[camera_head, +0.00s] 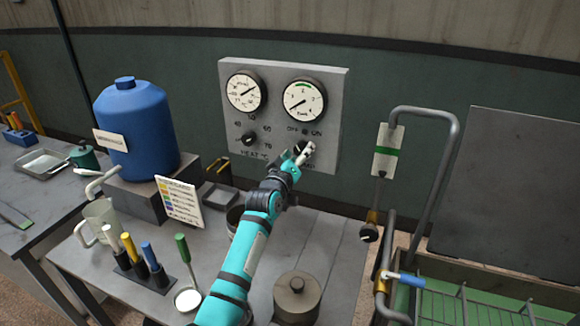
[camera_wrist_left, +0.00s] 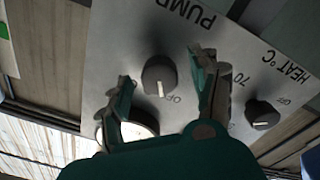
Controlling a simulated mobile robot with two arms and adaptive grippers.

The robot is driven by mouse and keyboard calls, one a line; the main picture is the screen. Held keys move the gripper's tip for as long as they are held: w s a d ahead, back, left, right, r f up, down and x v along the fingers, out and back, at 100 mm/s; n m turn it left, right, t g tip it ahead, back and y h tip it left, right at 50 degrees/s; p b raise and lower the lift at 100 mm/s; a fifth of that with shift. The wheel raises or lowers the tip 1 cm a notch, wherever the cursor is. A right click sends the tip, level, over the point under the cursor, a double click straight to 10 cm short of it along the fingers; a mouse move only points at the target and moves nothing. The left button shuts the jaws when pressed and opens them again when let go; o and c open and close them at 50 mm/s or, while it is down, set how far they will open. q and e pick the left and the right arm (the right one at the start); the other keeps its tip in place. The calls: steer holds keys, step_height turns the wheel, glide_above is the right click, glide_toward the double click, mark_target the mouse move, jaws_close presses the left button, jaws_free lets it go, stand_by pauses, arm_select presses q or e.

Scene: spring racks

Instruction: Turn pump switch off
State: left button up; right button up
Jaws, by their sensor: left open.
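The pump switch is a dark round knob (camera_wrist_left: 158,74) with a white pointer line, on a grey control panel (camera_head: 232,160). In the left wrist view the panel is upside down; the pointer faces down, close beside the OFF label (camera_wrist_left: 172,98). The ON label (camera_head: 316,133) shows in the head view. My left gripper (camera_wrist_left: 162,68) is open, with one finger on each side of the knob; I cannot tell whether they touch it. In the head view my left gripper (camera_head: 298,154) covers most of the pump knob. My right gripper is not in view.
A heat knob (camera_head: 249,139) sits left of the pump switch. Two gauges (camera_head: 245,92) (camera_head: 304,99) are above. A blue tank (camera_head: 137,128), a sign card (camera_head: 179,202), a screwdriver rack (camera_head: 142,275) and a lidded pot (camera_head: 297,296) stand on the table around my arm.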

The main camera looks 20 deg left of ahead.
arm_select(q)
steer(key=s, duration=1)
steer(key=shift+s+a, duration=0.25)
steer(key=shift+f, duration=0.1)
